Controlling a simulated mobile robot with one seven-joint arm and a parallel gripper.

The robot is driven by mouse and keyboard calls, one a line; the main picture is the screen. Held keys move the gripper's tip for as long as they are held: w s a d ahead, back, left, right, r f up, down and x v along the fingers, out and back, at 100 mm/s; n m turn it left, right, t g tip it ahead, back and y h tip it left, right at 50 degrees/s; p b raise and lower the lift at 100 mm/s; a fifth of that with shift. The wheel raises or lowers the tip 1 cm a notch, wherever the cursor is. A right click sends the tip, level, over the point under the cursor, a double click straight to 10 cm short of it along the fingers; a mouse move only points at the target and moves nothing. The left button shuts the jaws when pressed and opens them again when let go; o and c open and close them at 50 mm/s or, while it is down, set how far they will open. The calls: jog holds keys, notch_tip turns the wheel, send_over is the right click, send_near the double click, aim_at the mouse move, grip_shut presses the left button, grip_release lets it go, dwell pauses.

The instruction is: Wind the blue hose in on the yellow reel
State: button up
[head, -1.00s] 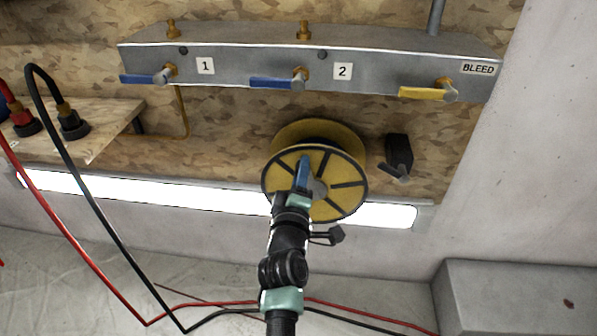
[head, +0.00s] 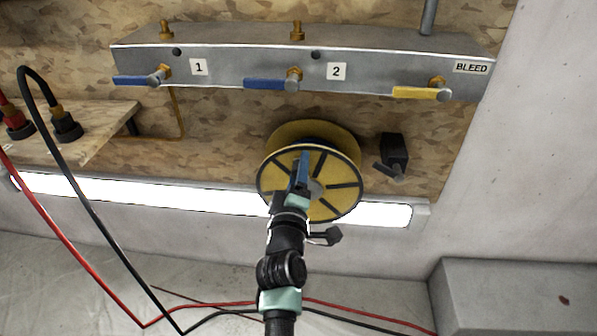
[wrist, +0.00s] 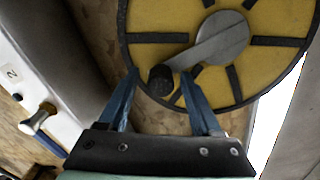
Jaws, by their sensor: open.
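The yellow reel (head: 335,205) hangs on the wood-chip wall below the metal manifold, its face marked with black spokes. In the wrist view the reel (wrist: 155,22) fills the top right, with a grey crank arm (wrist: 205,45) running from its hub to a black knob (wrist: 160,78). My gripper (head: 303,157) is in front of the reel's face. In the wrist view its blue fingers (wrist: 158,75) are open, one on each side of the knob; I cannot tell whether they touch it.
The manifold (head: 225,68) above carries two blue-handled valves and a yellow one (head: 420,93) marked BLEED. A small black lever box (head: 394,150) is right of the reel. A lit strip (head: 120,193) runs behind it. Red and black hoses (head: 75,190) loop down left and across the floor.

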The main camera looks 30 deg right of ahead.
jog(key=shift+a, duration=0.1)
jog(key=b+v, duration=0.2)
jog(key=v, duration=1)
jog(key=shift+s+a, duration=0.15)
jog(key=shift+s, duration=0.25)
